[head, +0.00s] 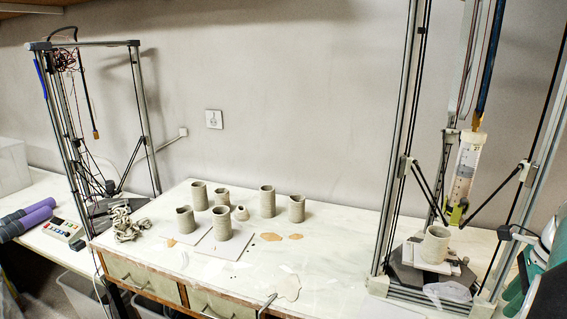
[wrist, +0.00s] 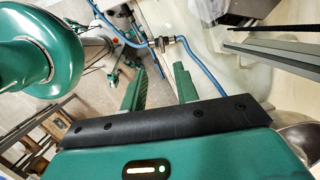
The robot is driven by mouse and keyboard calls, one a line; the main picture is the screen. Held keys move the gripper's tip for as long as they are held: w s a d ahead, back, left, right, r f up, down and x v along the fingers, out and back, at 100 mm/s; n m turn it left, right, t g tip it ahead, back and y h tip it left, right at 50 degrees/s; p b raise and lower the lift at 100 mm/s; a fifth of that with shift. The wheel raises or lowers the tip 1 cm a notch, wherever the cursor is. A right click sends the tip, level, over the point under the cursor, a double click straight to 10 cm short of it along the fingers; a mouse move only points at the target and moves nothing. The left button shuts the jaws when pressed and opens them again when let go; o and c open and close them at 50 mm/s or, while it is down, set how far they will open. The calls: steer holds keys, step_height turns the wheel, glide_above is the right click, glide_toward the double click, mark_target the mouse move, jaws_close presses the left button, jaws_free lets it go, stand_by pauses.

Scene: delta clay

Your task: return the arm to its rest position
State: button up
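My gripper (wrist: 158,82) shows in the wrist view with its two green fingers well apart. Nothing is held between them. A blue hose with a dark fitting (wrist: 166,42) shows beyond the fingertips; I cannot tell how far off it is. In the head view, part of my green arm (head: 535,276) is folded in at the lower right edge. The fingers are not visible there.
A white worktable (head: 330,245) carries several grey clay cylinders (head: 267,201). A tall printer frame (head: 398,140) stands at right, close to my arm, with a clay cylinder (head: 436,245) on its bed. Another frame (head: 141,110) stands at left.

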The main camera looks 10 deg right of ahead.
steer(key=w+a+r+n, duration=0.1)
steer(key=w+a+n, duration=0.1)
steer(key=a+n, duration=0.3)
steer(key=w+a+r+n, duration=0.2)
steer(key=a, duration=0.5)
steer(key=s+a+f+n+t+h, duration=0.1)
steer(key=s+a+n, duration=0.1)
steer(key=a+n, duration=0.8)
steer(key=s+a+f+n+t, duration=0.1)
steer(key=s+a+n+t, duration=0.1)
steer(key=a+n, duration=0.7)
steer(key=s+a, duration=0.1)
steer(key=a, duration=0.5)
steer(key=shift+a+n+t+h, duration=0.3)
steer(key=shift+a+n+h, duration=0.05)
steer(key=shift+n+h, duration=0.05)
steer(key=shift+s+d, duration=0.15)
steer(key=shift+d, duration=0.05)
